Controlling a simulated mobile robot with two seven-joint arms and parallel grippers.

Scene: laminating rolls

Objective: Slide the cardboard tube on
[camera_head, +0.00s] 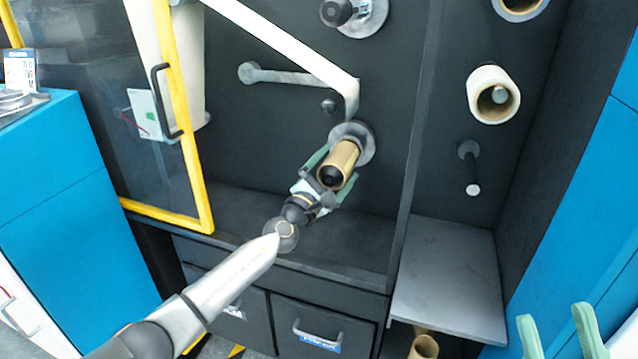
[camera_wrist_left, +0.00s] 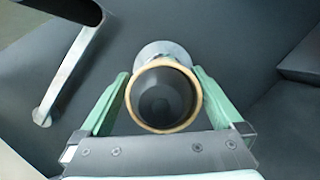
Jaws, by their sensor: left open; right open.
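The cardboard tube (camera_head: 347,157) is around a spindle on the dark machine panel, its back end close to a round grey flange (camera_head: 361,132). The spindle's black tip (camera_head: 332,176) shows at the tube's front end. In the left wrist view the tube (camera_wrist_left: 131,97) is a tan ring around the black spindle end (camera_wrist_left: 163,95). My left gripper (camera_head: 338,167) is open, with a green finger on either side of the tube. In the left wrist view my left gripper (camera_wrist_left: 163,88) shows this too; contact is unclear. My right gripper (camera_head: 553,314) is open and empty at the bottom right.
A white film strip (camera_head: 285,45) runs down past a small roller above the tube. A grey bar (camera_head: 290,77) sticks out to the left. On the right are a white roll (camera_head: 494,95) and a bare peg (camera_head: 471,167), above a grey shelf (camera_head: 450,275). A yellow-framed door (camera_head: 183,120) stands left.

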